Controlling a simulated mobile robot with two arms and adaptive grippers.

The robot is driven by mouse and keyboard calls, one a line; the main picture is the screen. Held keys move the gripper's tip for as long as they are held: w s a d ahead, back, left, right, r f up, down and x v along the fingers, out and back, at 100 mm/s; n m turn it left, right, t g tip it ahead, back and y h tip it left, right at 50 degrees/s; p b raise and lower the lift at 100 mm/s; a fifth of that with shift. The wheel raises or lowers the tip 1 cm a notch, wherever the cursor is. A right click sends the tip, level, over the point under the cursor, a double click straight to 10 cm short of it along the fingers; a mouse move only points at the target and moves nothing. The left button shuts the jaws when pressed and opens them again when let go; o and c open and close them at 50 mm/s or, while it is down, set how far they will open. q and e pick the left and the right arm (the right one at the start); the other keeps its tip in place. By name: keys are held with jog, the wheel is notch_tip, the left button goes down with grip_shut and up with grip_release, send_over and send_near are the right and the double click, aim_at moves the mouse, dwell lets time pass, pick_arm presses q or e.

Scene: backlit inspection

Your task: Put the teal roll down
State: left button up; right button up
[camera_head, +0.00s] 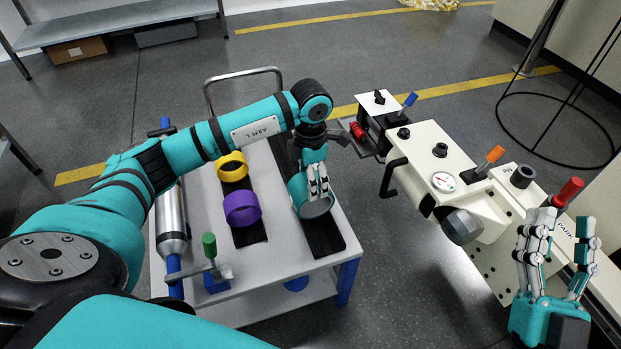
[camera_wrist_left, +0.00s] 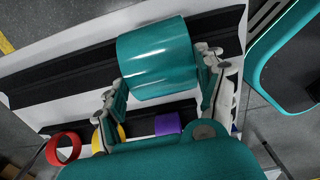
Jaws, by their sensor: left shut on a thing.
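The teal roll (camera_head: 312,206) is in my left gripper (camera_head: 318,183) at the right side of the white cart (camera_head: 338,240). In the left wrist view the roll (camera_wrist_left: 158,58) sits between the two fingers of the left gripper (camera_wrist_left: 160,90), which is shut on it. The roll is over or on the right black rail (camera_head: 323,237); I cannot tell whether it touches the rail. The gripper hides part of the roll in the head view. My right gripper (camera_head: 557,255) is at the lower right, empty, with its fingers apart and pointing up.
A yellow ring (camera_head: 232,167) and a purple ring (camera_head: 241,208) stand on the left black rail. A silver cylinder (camera_head: 171,222) and a green-handled clamp (camera_head: 209,246) are at the cart's left. A cream machine (camera_head: 436,165) with a gauge stands to the right.

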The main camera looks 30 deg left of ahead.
pick_arm(q)
jog(key=o, duration=1.1)
jog(key=shift+o, duration=0.2)
jog(key=shift+r, duration=0.2)
notch_tip(320, 180, up, 5)
jog(key=shift+p, duration=1)
notch_tip(320, 180, up, 7)
jog(key=p, duration=0.1)
jog(key=shift+f+p, duration=0.2)
jog(key=shift+p, duration=0.15)
pick_arm(e)
notch_tip(320, 180, down, 15)
jog(key=w+d+g+h, duration=0.1)
jog(key=g+h, duration=0.2)
jog(key=g, duration=0.6)
jog(key=shift+w+d+r+g, duration=0.2)
jog(key=shift+w+d+g, duration=0.1)
jog(key=shift+d, duration=0.1)
